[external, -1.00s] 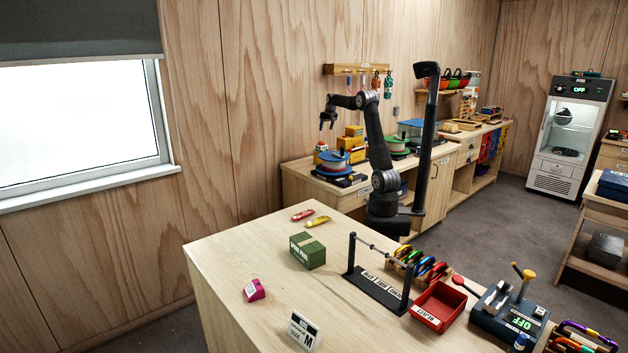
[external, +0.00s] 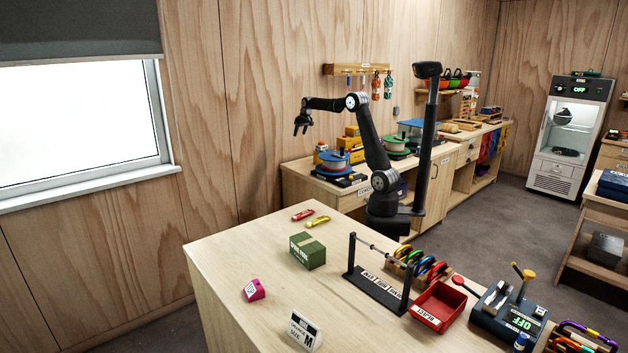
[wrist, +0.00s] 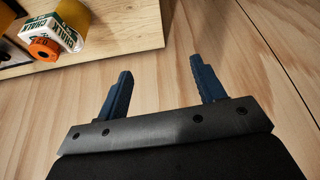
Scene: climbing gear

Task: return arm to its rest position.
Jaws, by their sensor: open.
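My gripper (external: 302,124) hangs in the air at the end of my raised arm, in front of the wood-panelled wall and above the far left corner of the bench. In the wrist view my gripper (wrist: 164,90) shows two blue fingers set wide apart. Nothing is between them; only plywood shows behind. My arm stands upright behind the front table, bent at the elbow, with the forearm reaching left. No object touches the gripper.
The front table (external: 262,235) holds a green box (external: 307,251), a pink block (external: 253,290) and a red bin (external: 438,307). A back bench carries a blue-rimmed spool (external: 334,162). In the wrist view a wooden surface (wrist: 120,33) bears a white chalk container (wrist: 46,33).

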